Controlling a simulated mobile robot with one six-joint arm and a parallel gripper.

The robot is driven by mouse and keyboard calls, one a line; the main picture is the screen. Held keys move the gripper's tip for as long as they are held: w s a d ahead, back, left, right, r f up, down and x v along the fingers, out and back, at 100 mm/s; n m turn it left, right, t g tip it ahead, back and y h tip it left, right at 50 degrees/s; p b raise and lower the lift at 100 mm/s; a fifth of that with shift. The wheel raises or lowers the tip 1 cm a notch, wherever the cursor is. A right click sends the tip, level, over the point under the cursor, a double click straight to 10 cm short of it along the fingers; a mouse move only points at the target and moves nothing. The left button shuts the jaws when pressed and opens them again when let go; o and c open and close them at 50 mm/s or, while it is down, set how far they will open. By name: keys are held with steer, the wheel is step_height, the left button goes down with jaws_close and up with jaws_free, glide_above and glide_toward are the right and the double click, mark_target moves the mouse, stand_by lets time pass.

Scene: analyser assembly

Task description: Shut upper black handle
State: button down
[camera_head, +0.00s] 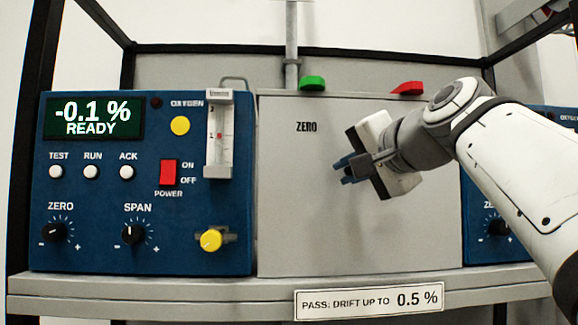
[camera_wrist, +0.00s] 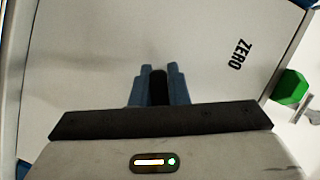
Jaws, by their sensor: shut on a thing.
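My gripper (camera_head: 343,169) is in front of the grey ZERO panel (camera_head: 290,225), right of its middle. In the wrist view its two blue fingers (camera_wrist: 159,72) stand close together, shut on a small dark piece (camera_wrist: 159,88) between them. This dark piece looks like a black handle; most of it is hidden by the fingers, and I cannot tell whether it is the upper one. No other black handle shows clearly on the panel. In the head view the fingers and wrist hide the held piece.
A green handle (camera_head: 312,83) and a red handle (camera_head: 407,88) are at the panel's top edge. A blue analyser (camera_head: 90,255) with knobs and a flow tube stands at the left; another blue unit (camera_head: 480,255) is partly behind my arm. A shelf edge (camera_head: 150,290) runs below.

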steer(key=shift+d+f+n+g+h, duration=0.3)
steer(key=shift+f+n+h, duration=0.25)
steer(key=shift+n, duration=0.55)
steer(key=n, duration=0.1)
steer(key=d+f+n+h, duration=0.1)
steer(key=shift+n+g, duration=0.3)
steer(key=shift+g, duration=0.1)
steer(key=shift+d+f+n+h+b, duration=0.15)
steer(key=shift+d+n+h, duration=0.2)
steer(key=shift+n+h, duration=0.2)
steer(key=shift+d+f+n+h+b, duration=0.1)
steer(key=shift+d+n+h+b, duration=0.05)
steer(key=shift+d+n+h, duration=0.35)
steer(key=shift+d+f+n+h, duration=0.1)
steer(key=shift+d+n+h, duration=0.25)
steer(key=shift+n+h, duration=0.45)
steer(key=c, duration=1.4)
jaws_free()
